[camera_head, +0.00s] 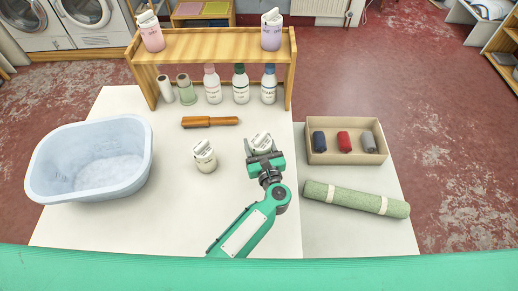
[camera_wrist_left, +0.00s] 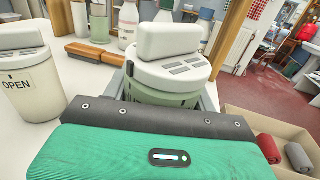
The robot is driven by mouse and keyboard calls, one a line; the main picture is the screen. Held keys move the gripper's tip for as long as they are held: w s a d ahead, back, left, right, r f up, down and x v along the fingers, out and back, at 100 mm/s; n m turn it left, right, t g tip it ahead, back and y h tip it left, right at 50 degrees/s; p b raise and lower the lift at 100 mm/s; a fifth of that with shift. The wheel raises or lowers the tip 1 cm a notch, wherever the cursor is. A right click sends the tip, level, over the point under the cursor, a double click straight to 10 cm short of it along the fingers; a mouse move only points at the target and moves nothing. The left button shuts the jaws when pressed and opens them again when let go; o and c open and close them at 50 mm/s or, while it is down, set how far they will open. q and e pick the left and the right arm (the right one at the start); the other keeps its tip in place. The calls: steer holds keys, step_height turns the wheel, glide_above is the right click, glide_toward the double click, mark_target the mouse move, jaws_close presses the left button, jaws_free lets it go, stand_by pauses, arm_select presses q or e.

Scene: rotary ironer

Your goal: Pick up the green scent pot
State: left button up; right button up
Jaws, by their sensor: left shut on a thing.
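The green scent pot (camera_wrist_left: 165,97) has a pale green body and a white slotted lid with a tall grip. It sits between the fingers of my left gripper (camera_head: 263,150), which is shut on it. In the head view its white lid (camera_head: 260,140) shows above the gripper, and most of its body is hidden. I cannot tell whether it touches the table. A cream scent pot (camera_head: 204,157) with a similar white lid stands just to the left; in the left wrist view (camera_wrist_left: 30,85) it reads OPEN. My right gripper is not in view.
A wooden shelf (camera_head: 210,45) stands behind, with several bottles under it and two pots on top. A brown wooden-handled tool (camera_head: 210,121) lies in front. A blue basin (camera_head: 55,160) is left; a box (camera_head: 345,153) of spools and a green roll (camera_head: 355,199) are right.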

arm_select(q)
steer(key=v, duration=1.8)
steer(key=x, duration=1.2)
steer(key=f+x, duration=0.1)
steer(key=x, duration=0.5)
steer(key=shift+f, duration=1.2)
steer(key=shift+f, duration=0.2)
